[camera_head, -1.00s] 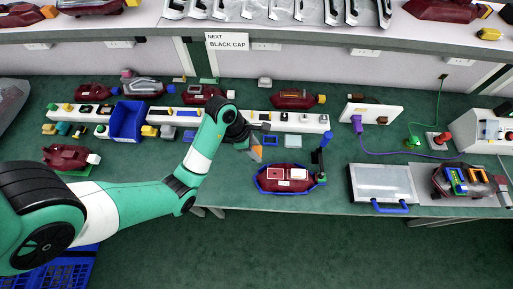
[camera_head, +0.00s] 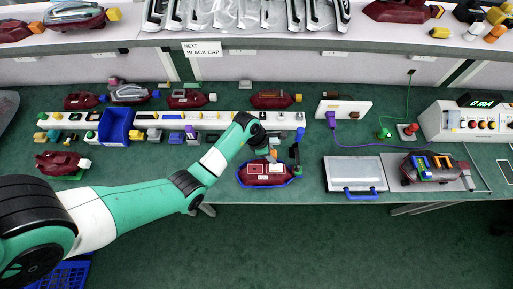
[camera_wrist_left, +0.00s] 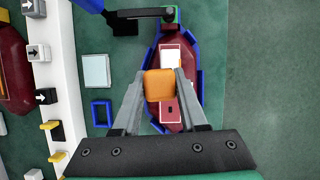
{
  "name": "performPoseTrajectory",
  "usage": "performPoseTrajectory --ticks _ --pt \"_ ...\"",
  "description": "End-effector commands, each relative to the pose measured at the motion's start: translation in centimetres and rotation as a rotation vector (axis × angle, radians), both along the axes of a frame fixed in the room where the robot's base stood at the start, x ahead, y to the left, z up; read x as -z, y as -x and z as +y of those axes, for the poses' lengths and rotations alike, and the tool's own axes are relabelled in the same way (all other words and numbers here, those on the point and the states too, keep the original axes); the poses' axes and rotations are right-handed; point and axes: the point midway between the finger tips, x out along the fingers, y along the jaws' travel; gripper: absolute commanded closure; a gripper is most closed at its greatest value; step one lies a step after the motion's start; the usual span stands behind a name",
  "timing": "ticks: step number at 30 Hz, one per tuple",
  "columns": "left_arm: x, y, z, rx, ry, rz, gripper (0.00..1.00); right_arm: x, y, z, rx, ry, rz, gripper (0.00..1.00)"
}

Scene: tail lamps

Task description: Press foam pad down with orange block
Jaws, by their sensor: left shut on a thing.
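My left gripper (camera_wrist_left: 160,90) is shut on an orange block (camera_wrist_left: 159,86), which also shows in the head view (camera_head: 273,154). It holds the block over a dark red tail lamp (camera_head: 266,174) in a blue cradle (camera_head: 243,181). The wrist view shows a white pad (camera_wrist_left: 171,54) on the lamp (camera_wrist_left: 174,128) just beyond the block, and a white-edged red rectangle partly behind the block and finger. I cannot tell which patch is foam, nor whether the block touches the lamp. My right gripper is not in view.
A dark clamp arm with a blue handle (camera_head: 299,134) stands at the cradle's right. A long white rack (camera_head: 222,120) with small parts runs behind. A pale square (camera_wrist_left: 96,71) and blue frame (camera_wrist_left: 102,113) lie left of the cradle in the wrist view.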

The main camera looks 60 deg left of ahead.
Motion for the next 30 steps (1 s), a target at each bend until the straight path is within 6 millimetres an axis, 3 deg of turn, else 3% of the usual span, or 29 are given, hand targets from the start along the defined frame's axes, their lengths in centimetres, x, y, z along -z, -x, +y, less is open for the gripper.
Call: performPoseTrajectory --ticks 1,2,6,11,30 --pt "-1.4 -0.2 -1.0 0.024 0.001 0.003 1.0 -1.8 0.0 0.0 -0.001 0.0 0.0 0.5" --pt "-1.7 -0.5 -1.5 0.035 0.001 0.0 1.0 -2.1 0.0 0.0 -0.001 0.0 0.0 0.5" --pt "-2.6 -1.2 -2.4 0.061 0.0 0.0 1.0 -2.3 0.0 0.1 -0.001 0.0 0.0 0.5" --pt "-2.3 -1.2 -2.5 0.063 0.001 0.0 1.0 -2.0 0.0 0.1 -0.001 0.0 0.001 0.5" --pt "2.7 -1.2 -2.5 0.063 0.0 0.0 1.0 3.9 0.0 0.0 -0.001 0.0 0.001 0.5"
